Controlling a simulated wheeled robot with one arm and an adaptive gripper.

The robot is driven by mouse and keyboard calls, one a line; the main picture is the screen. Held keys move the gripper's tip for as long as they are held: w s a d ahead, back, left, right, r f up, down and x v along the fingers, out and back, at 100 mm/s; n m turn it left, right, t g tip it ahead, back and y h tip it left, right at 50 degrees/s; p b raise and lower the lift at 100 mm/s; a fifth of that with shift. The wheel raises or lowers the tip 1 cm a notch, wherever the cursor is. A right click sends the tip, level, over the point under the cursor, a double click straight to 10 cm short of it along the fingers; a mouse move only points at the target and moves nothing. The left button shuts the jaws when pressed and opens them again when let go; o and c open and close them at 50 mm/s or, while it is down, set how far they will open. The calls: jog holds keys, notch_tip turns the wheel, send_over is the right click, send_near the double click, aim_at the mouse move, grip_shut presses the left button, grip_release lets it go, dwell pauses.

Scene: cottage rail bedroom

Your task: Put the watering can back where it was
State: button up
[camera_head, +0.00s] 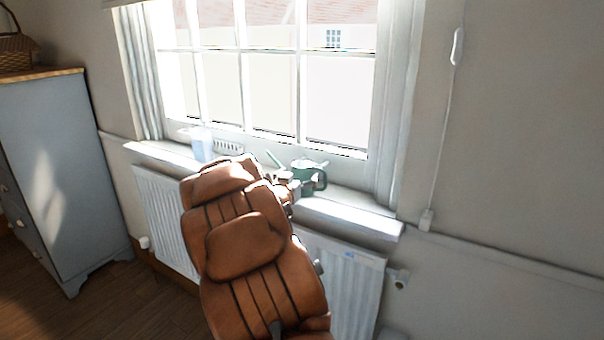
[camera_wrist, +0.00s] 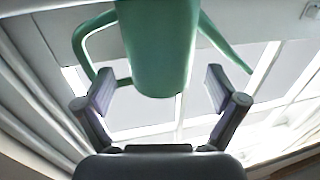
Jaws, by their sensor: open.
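The green watering can (camera_head: 311,176) stands upright on the white window sill (camera_head: 346,212), its spout to the left and its handle to the right. In the wrist view, the can's body (camera_wrist: 160,40) fills the top middle, with the handle on the left and the spout on the right. My gripper (camera_wrist: 158,76) is open, with one finger on each side of the lower part of the body in the picture. Gaps show between the fingers and the can. In the head view, my gripper (camera_head: 287,184) is at the can's left side, and my orange-brown arm hides part of the sill.
A pale blue container (camera_head: 202,144) stands on the sill to the left. The window (camera_head: 270,85) is behind the sill and a white radiator (camera_head: 345,285) is below it. A grey cabinet (camera_head: 62,170) with a wicker basket (camera_head: 16,50) stands at the left. The sill's right end is clear.

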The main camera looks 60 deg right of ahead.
jog(key=v, duration=0.9)
